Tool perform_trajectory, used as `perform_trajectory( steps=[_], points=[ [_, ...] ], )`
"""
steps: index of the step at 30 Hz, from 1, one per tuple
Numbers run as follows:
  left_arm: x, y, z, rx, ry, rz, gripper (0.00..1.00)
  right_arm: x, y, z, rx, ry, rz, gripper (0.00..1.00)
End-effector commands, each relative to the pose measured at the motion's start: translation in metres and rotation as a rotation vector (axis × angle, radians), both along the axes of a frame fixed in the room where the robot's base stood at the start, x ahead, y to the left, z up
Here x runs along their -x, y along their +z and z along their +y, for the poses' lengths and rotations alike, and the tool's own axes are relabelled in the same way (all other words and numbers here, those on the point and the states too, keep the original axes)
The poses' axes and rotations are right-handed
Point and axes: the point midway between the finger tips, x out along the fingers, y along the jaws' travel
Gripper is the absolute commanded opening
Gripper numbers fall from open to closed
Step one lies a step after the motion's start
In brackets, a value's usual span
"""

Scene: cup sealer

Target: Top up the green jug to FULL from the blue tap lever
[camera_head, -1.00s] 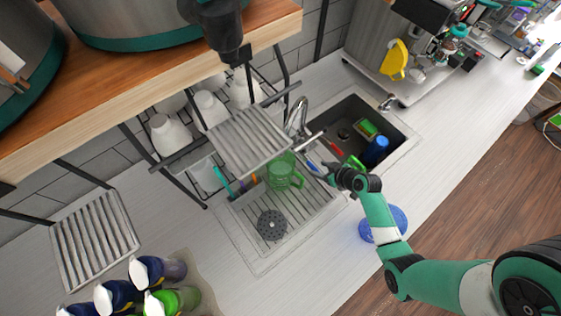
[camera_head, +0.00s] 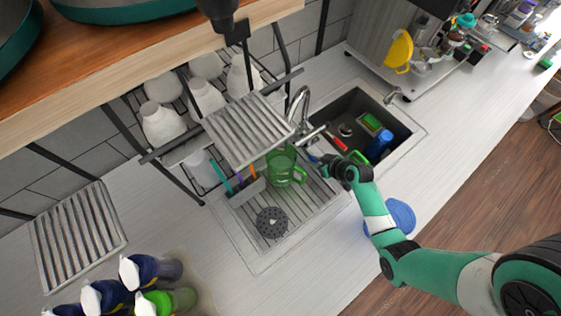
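The green see-through jug (camera_head: 281,170) stands upright on the ribbed drainer beside the sink, its handle to the right. Its liquid level is too small to tell. The chrome tap (camera_head: 303,103) rises behind it, at the sink's left edge. A small blue piece (camera_head: 313,157), perhaps the blue lever, shows just right of the jug's top, by my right gripper. My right gripper (camera_head: 320,160) reaches in from the right, its tips close to that piece; contact and finger opening cannot be told. My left gripper is not in view.
The sink (camera_head: 352,104) holds a blue cup (camera_head: 380,145), a green sponge (camera_head: 371,121) and a red item (camera_head: 340,143). A slatted rack (camera_head: 247,128) overhangs the jug's left side. A round black drain disc (camera_head: 272,222) lies in front. Bottles (camera_head: 165,299) stand at bottom left.

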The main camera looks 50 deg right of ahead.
Motion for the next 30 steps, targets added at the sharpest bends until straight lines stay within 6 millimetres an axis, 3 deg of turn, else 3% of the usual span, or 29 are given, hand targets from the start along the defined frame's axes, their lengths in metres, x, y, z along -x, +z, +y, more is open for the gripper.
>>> perform_trajectory(
  steps=[8, 30],
  points=[
    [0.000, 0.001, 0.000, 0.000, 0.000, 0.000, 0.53, 0.000, 0.002, -0.003, 0.006, -0.004, 0.000, 0.00],
    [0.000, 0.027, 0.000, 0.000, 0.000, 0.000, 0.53, -0.007, 0.034, -0.006, 0.011, -0.006, -0.006, 0.00]
  ],
)
